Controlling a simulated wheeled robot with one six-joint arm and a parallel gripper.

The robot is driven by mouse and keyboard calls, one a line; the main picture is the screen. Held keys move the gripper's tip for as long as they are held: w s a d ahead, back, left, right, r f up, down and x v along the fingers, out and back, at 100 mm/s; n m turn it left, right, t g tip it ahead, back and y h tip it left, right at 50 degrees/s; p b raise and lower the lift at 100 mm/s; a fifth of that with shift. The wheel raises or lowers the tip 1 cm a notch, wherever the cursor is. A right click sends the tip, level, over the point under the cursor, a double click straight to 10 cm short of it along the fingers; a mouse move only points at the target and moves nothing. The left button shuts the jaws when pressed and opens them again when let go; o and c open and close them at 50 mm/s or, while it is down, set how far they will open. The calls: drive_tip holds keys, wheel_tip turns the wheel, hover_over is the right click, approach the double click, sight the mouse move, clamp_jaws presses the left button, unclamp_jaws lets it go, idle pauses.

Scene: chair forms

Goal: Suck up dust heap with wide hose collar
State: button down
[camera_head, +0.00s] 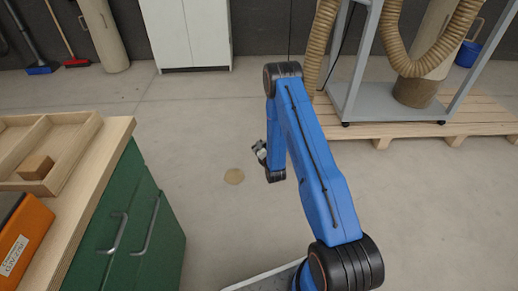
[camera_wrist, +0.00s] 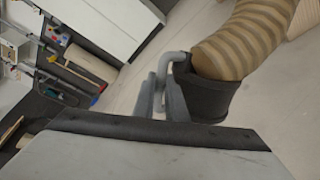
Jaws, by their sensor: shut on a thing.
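The dust heap (camera_head: 234,176) is a small, flat tan patch on the concrete floor in the head view. My gripper (camera_head: 260,152) shows partly beside my blue arm, above and right of the heap in the picture. In the wrist view my gripper's fingers (camera_wrist: 164,100) are shut on the grey bent handle (camera_wrist: 174,57) of the wide hose collar (camera_wrist: 212,97). The collar is dark and fixed to the ribbed tan hose (camera_wrist: 245,38). Its mouth is not clearly seen. In the head view my arm hides the collar. The heap does not show in the wrist view.
A green cabinet (camera_head: 165,235) with a wooden top holds a tray (camera_head: 85,130) and an orange box (camera_head: 22,235) at left. A grey frame (camera_head: 350,85) on a pallet (camera_head: 470,118) stands at right. A white cabinet (camera_head: 188,35) is behind. Floor around the heap is clear.

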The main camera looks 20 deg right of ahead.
drive_tip(key=a+f, duration=0.7)
drive_tip(key=f, duration=0.1)
drive_tip(key=shift+s+a+f, duration=0.15)
drive_tip(key=shift+a+f, duration=0.1)
drive_tip(key=shift+f, duration=0.1)
idle(0.6)
idle(0.9)
wheel_tip(320, 180, up, 10)
idle(1.1)
drive_tip(key=shift+s, duration=0.1)
